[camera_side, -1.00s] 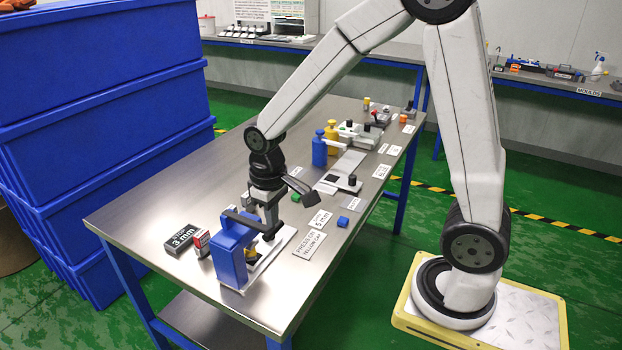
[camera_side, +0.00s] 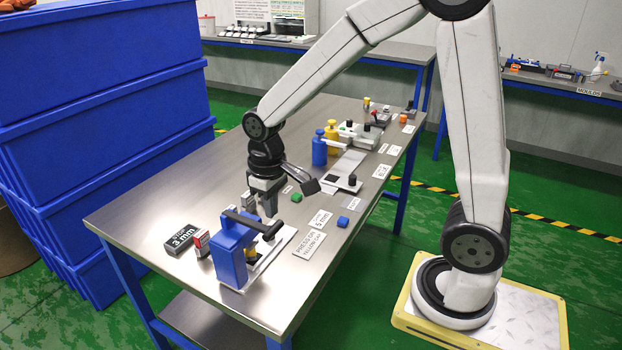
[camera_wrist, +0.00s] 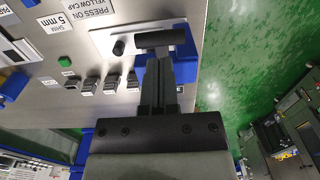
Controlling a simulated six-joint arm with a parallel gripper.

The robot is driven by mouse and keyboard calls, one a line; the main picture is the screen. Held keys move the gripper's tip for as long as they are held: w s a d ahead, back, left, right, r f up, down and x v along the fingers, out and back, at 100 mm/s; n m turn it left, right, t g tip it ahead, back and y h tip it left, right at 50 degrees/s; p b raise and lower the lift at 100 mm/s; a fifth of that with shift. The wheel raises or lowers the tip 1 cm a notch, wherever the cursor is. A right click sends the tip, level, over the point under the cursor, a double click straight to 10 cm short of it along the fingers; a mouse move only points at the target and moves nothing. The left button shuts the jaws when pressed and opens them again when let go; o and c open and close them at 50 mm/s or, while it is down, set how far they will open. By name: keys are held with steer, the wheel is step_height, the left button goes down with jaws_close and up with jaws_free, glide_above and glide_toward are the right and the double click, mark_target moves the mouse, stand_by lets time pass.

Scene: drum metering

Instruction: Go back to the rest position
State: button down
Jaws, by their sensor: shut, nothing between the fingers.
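My gripper (camera_side: 267,207) is shut and empty. In the side view it hangs over the steel table (camera_side: 140,210), just behind and above the blue press (camera_side: 232,252) with its black handle bar. A small gap shows between the fingertips and the press handle (camera_side: 272,231).
Blue and yellow bottles stand farther back. Stacked blue bins (camera_side: 100,120) rise at left.

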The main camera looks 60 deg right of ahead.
steer(key=shift+s, duration=0.1)
steer(key=s+f+t, duration=0.2)
steer(key=s+f, duration=0.1)
steer(key=s, duration=0.4)
steer(key=shift+a+f+t, duration=0.25)
steer(key=shift+f+t, duration=0.05)
